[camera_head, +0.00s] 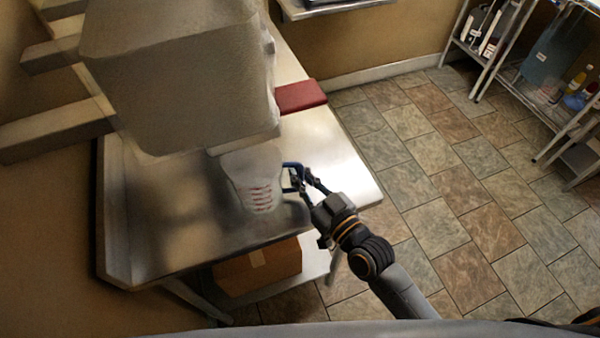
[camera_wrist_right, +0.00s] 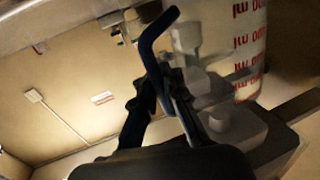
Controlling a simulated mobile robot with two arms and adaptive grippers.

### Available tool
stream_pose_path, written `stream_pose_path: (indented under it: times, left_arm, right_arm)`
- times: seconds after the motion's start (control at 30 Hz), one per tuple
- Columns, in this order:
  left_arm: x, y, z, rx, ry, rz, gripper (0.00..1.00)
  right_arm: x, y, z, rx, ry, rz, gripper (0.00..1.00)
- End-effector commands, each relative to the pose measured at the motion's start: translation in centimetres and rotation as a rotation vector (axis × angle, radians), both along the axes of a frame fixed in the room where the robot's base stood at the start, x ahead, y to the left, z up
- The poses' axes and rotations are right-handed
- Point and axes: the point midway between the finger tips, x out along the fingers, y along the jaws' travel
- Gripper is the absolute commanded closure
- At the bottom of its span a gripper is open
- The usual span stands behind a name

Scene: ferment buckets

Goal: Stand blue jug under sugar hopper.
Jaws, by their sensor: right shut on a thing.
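The blue jug (camera_head: 254,182) is a clear, whitish jug with red measuring marks and a blue handle (camera_head: 291,176). It appears upright over the steel table, just below the front lower edge of the big beige hopper (camera_head: 185,75). I cannot tell whether its base touches the table. My right gripper (camera_head: 301,180) is shut on the handle from the right side. In the right wrist view the jug (camera_wrist_right: 248,45) fills the upper right, and the blue handle passes between the fingers of my right gripper (camera_wrist_right: 162,85). The hopper's outlet cannot be made out. My left gripper is out of view.
The steel table (camera_head: 180,235) has free room left and right of the jug. A dark red block (camera_head: 300,96) lies at its far right edge. A cardboard box (camera_head: 258,268) sits on the shelf below. Wire shelving (camera_head: 545,95) with bottles stands far right across the tiled floor.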

Motion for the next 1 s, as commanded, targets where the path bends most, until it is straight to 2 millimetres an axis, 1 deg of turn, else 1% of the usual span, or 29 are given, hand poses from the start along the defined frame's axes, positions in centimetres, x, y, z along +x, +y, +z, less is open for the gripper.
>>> stream_pose_path:
  times: [0.2, 0.3, 0.33, 0.37, 0.4, 0.43, 0.47, 0.7, 0.8, 0.87, 0.97, 1.0]
  left_arm:
    - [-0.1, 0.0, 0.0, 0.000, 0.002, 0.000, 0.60]
    - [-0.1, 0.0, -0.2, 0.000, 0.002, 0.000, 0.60]
    - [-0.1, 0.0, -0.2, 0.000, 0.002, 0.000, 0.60]
    - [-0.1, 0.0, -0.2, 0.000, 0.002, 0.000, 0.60]
    - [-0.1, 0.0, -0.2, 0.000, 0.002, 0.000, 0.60]
    - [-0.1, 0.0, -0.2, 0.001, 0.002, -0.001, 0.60]
    - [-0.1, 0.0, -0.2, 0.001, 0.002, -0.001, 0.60]
    - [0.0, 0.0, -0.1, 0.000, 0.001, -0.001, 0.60]
    - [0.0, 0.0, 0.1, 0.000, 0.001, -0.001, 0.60]
    - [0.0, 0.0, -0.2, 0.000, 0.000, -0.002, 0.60]
    - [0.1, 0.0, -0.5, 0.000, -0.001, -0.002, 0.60]
    - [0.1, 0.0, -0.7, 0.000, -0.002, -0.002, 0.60]
  right_arm:
    - [0.0, 0.0, 0.1, 0.002, -0.002, 0.000, 1.00]
    - [0.0, 0.0, -0.2, 0.002, -0.001, 0.000, 1.00]
    - [0.0, 0.0, -0.3, 0.002, -0.001, 0.000, 0.91]
    - [0.0, 0.0, -0.2, 0.002, -0.001, 0.000, 0.85]
    - [0.0, 0.0, -0.2, 0.002, -0.001, 0.000, 0.76]
    - [0.0, 0.0, -0.2, 0.003, -0.001, 0.000, 0.70]
    - [0.0, 0.0, -0.2, 0.002, -0.001, 0.000, 0.67]
    - [0.0, 0.0, -0.2, 0.002, -0.001, 0.000, 0.67]
    - [0.0, 0.0, 0.3, 0.002, -0.001, 0.000, 0.67]
    - [-0.5, -0.3, 0.0, 0.001, 0.000, 0.000, 0.67]
    - [-1.8, -1.1, -0.2, 0.001, 0.001, 0.000, 0.67]
    - [-2.5, -1.5, -0.2, 0.001, 0.002, 0.000, 0.67]
